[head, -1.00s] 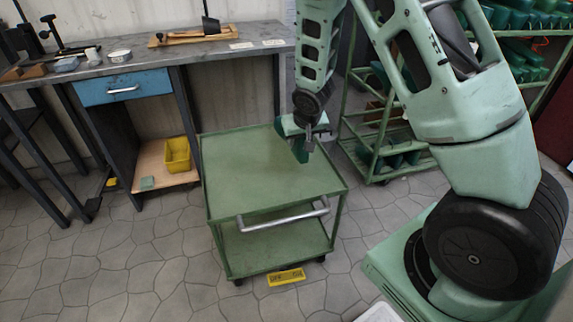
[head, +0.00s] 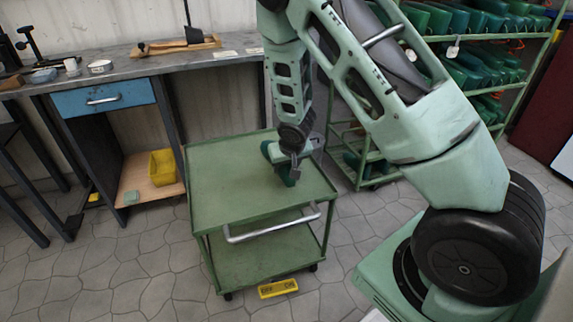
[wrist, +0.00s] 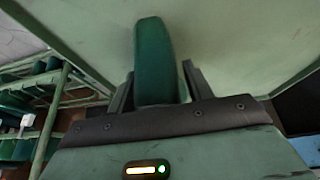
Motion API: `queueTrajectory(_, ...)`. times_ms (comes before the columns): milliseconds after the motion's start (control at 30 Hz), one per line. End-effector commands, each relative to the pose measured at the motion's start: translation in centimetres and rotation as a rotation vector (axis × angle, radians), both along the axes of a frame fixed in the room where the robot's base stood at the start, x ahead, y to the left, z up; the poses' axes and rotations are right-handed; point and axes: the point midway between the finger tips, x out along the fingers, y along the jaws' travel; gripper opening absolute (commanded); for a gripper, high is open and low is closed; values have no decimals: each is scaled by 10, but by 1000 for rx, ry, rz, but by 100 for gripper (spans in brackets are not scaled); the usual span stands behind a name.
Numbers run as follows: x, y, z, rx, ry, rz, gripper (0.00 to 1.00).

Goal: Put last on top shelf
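A dark green last (head: 286,174) is at my gripper (head: 297,165), over the top of the green cart (head: 235,180). In the wrist view the last (wrist: 154,60) stands between the two fingers (wrist: 157,90), which look closed against its sides. I cannot tell whether the last touches the cart top. A green rack (head: 515,86) with several rows of green lasts stands at the right. Its highest visible shelf (head: 500,37) holds several lasts. My arm hides part of the rack. The rack also shows at the left of the wrist view (wrist: 50,120).
A grey workbench (head: 150,67) with a blue drawer (head: 103,97) stands at the left, with tools on it. A yellow bin (head: 163,168) is on its lower board. A yellow floor marker (head: 278,288) lies before the cart. Open paved floor (head: 130,275) is at the front left.

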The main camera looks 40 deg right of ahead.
Motion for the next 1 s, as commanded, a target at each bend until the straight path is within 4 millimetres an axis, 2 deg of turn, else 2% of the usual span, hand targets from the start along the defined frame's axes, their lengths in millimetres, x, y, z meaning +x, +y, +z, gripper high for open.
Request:
queueTrajectory(267, 0, 0, 1, 0, 0, 0, 60)
queueTrajectory(433, -3, 1, 11, 0, -1, -1, 60)
queueTrajectory(800, -31, 13, 79, 2, -4, -1, 60)
queueTrajectory(1000, -44, 17, 104, 1, -2, -1, 60)
